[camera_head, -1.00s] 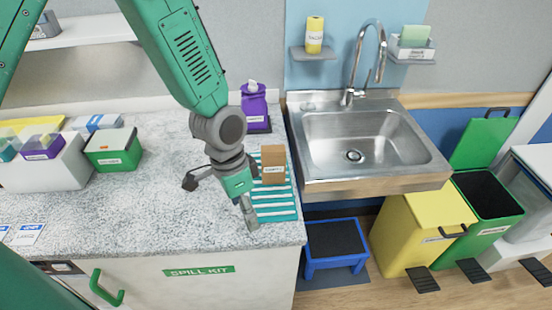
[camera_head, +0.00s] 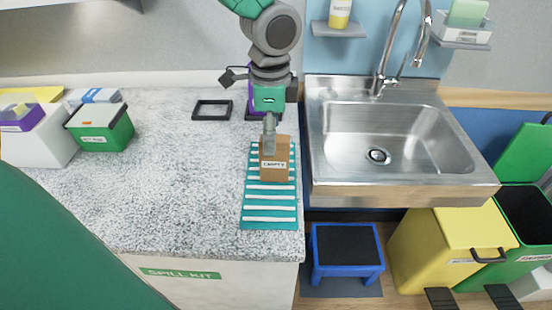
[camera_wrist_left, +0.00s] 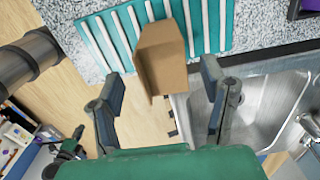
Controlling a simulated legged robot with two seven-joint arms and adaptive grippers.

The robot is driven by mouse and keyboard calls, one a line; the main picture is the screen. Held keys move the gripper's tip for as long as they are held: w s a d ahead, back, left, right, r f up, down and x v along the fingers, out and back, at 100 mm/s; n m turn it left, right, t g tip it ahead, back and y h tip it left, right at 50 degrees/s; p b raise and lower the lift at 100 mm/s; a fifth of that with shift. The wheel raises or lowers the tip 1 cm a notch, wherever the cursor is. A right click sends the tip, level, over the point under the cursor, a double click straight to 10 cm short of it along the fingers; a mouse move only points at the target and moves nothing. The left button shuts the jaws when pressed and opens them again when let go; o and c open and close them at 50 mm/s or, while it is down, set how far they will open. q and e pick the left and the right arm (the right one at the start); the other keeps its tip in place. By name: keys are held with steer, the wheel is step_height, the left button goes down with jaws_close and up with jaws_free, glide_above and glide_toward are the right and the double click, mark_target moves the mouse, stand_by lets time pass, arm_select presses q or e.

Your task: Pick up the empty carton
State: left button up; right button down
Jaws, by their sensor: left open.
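The empty carton (camera_head: 274,165) is a small brown box with a white label reading "EMPTY". It stands upright on the teal-and-white striped mat (camera_head: 268,223) at the counter's right end. My left gripper (camera_head: 269,150) is at the carton's top, pointing down, and partly covers it. In the left wrist view the brown carton (camera_wrist_left: 162,62) shows between the two spread fingers of the left gripper (camera_wrist_left: 163,88), nearer the left finger. The fingers look apart from it. My right gripper is not in view.
A steel sink (camera_head: 390,135) adjoins the counter on the right. A purple dispenser, mostly hidden, stands behind my arm. A black frame (camera_head: 212,110) and a green box (camera_head: 101,128) sit to the left. A blue step stool (camera_head: 345,255) and yellow bin (camera_head: 440,240) stand below. The counter's middle is clear.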

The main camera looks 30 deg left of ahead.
arm_select(q)
steer(key=shift+w+d+f, duration=0.1)
steer(key=shift+w+f, duration=0.15)
steer(key=shift+f, duration=0.55)
step_height(320, 180, down, 4)
steer(key=shift+f, duration=0.2)
steer(key=shift+w+f, duration=0.15)
steer(key=shift+f, duration=0.3)
steer(key=shift+r, duration=0.15)
steer(key=shift+d, duration=0.15)
steer(key=c, duration=1.1)
